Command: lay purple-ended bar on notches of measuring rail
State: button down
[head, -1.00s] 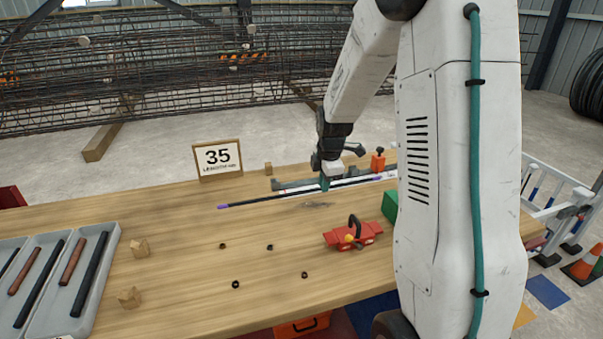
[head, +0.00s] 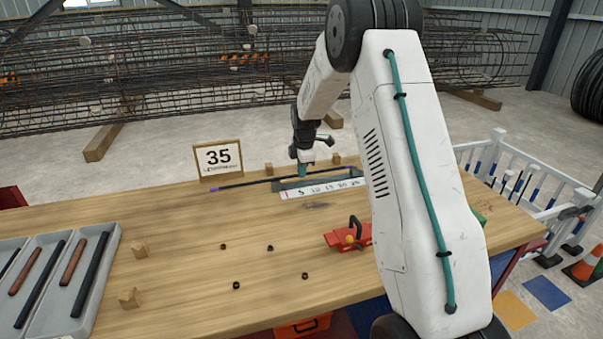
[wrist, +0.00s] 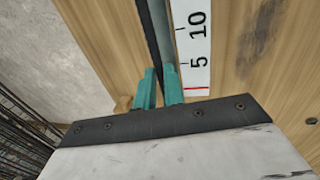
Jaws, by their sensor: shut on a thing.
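The purple-ended bar (head: 245,183) is thin and dark, with its purple tip at the left, left of the measuring rail. My gripper (head: 303,174) is shut on the bar near the rail's back edge. The measuring rail (head: 320,187) has a white numbered strip facing front and a dark grey body. In the wrist view, the teal fingers of my gripper (wrist: 158,88) straddle the dark bar (wrist: 150,35), alongside the rail's number strip (wrist: 195,50). Whether the bar touches the notches cannot be told; the notches are hidden.
A red tool (head: 348,236) and several small black rings (head: 270,248) lie in front. Wooden blocks (head: 140,249) and a grey tray of bars (head: 100,290) are at left.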

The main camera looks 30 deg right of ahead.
jog(key=shift+f, duration=0.6)
jog(key=shift+f, duration=0.1)
jog(key=c, duration=1.5)
grip_release()
